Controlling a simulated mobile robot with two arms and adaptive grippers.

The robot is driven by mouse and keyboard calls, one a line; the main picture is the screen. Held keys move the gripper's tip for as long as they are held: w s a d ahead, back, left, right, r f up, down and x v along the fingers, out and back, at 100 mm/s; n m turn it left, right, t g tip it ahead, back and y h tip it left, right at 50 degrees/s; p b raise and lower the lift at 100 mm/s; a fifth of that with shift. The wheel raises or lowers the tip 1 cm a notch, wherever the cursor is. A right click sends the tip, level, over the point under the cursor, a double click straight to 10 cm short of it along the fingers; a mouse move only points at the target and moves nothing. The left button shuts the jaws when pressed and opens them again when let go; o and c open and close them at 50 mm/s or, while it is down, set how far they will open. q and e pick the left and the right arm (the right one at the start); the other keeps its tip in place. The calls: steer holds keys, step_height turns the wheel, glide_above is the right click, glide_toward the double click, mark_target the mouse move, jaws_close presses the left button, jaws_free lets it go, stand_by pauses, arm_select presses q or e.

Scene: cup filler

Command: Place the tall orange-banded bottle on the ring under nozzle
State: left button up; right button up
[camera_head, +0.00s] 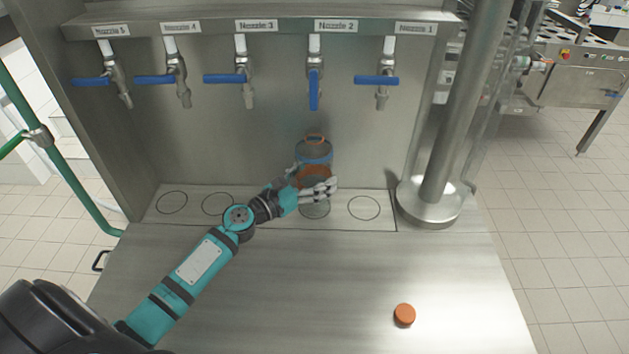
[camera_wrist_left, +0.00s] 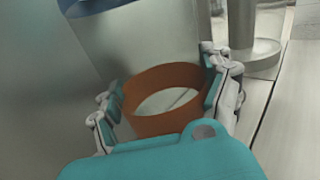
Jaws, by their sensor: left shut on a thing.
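The tall clear bottle (camera_head: 314,150) has an orange band (camera_head: 312,178) around its body and stands about upright below the Nozzle 2 tap (camera_head: 315,75). My left gripper (camera_head: 317,188) is shut on the bottle at the orange band, with fingers on both sides. In the left wrist view the orange band (camera_wrist_left: 165,123) sits between the two fingers. The ring (camera_head: 315,211) under Nozzle 2 shows just below the bottle and gripper, partly covered. I cannot tell whether the bottle's base touches the ring. My right gripper is not in view.
Several other taps with blue handles hang in the row. A free ring (camera_head: 364,208) lies to the right, under Nozzle 1. A thick steel post (camera_head: 446,140) stands further right. An orange cap (camera_head: 404,315) lies on the front of the steel table (camera_head: 330,290), which is otherwise mostly clear.

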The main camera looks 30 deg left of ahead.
arm_select(q)
steer(key=shift+f, duration=0.2)
steer(key=o, duration=1.1)
steer(key=shift+c, duration=0.2)
steer(key=shift+s+r, duration=0.1)
steer(key=shift+r, duration=0.05)
steer(key=b+v, duration=0.3)
steer(key=v, duration=0.9)
